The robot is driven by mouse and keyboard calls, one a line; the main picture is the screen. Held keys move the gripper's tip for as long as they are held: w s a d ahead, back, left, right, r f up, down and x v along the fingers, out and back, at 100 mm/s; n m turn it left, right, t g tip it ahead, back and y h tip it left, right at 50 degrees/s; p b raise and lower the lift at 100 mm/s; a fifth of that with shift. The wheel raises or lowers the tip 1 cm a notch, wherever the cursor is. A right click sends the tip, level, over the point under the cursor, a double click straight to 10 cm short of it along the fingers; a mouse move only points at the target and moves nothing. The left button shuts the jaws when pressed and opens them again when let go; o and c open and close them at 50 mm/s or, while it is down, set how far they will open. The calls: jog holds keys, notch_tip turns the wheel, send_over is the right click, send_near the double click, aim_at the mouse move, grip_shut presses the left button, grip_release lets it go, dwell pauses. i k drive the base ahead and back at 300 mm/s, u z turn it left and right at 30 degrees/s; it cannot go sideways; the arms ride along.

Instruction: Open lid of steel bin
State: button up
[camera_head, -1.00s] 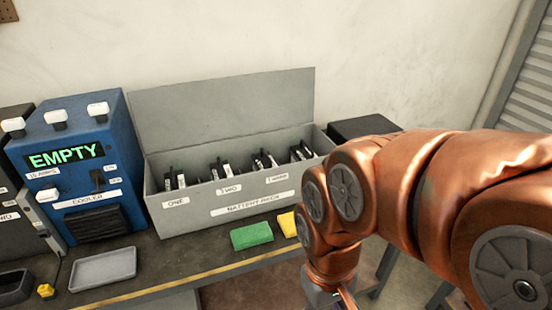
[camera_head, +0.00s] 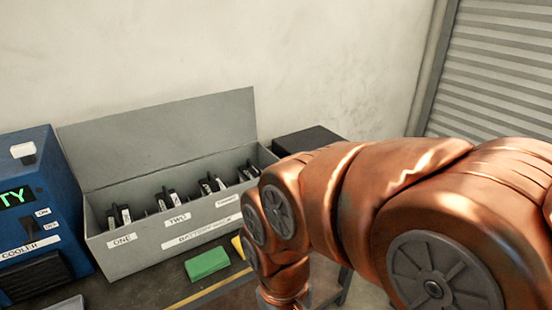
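A grey metal bin (camera_head: 185,225) labelled as a battery rack stands on the workbench against the wall. Its lid (camera_head: 160,135) is raised and leans back upright, so its inside shows. Several black battery packs stand in slots inside it. I cannot tell whether this is the steel bin of the task; no other lidded bin is clear in view. My copper-coloured arm fills the right side and bends down at the lower middle. My gripper is below the picture's bottom edge.
A blue cooler unit (camera_head: 35,210) with a green display is at the left. A green sponge (camera_head: 207,263) and a partly hidden yellow one (camera_head: 238,247) lie before the bin. A black box (camera_head: 308,139) is behind my arm. A grey shutter (camera_head: 495,75) is at the right.

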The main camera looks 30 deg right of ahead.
aim_at(312, 139)
jog(key=k, duration=0.6)
jog(key=z, duration=0.9)
jog(key=i, duration=1.2)
jog(key=u, duration=0.45)
